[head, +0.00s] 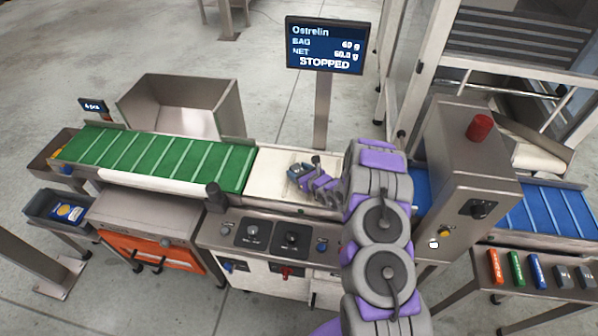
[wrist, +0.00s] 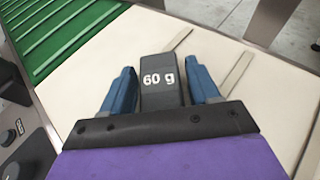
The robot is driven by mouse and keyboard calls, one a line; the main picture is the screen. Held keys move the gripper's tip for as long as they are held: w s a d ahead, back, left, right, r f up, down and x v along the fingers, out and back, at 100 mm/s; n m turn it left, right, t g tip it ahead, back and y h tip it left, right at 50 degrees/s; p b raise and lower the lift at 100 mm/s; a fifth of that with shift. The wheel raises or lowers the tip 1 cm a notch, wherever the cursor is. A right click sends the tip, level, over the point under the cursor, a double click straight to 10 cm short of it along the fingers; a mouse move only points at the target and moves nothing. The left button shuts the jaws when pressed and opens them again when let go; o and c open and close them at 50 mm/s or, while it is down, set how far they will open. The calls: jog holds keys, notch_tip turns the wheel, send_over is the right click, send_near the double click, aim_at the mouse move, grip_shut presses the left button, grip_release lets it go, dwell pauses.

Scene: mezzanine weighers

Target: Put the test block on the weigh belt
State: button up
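The test block (wrist: 160,82) is a dark block marked "60 g" in the wrist view. It is on the cream weigh belt (wrist: 85,62), between the two blue fingers of my gripper (wrist: 160,75). Narrow gaps show between the fingertips and the block's sides, so my gripper looks open around it. In the head view my gripper (head: 303,175) is low over the cream weigh belt (head: 266,170), and I cannot make out the block clearly there. The display (head: 326,46) reads BAG 60 g, NET 60.0 g, STOPPED.
A green cleated belt (head: 160,158) adjoins the weigh belt on the left. A metal housing (head: 465,165) with a red top stands over the blue belt (head: 545,207) on the right. A side table (head: 530,262) holds coloured bars and grey blocks. A control panel (head: 272,235) is in front.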

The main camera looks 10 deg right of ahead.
jog(key=shift+o, duration=1.1)
jog(key=shift+r, duration=0.1)
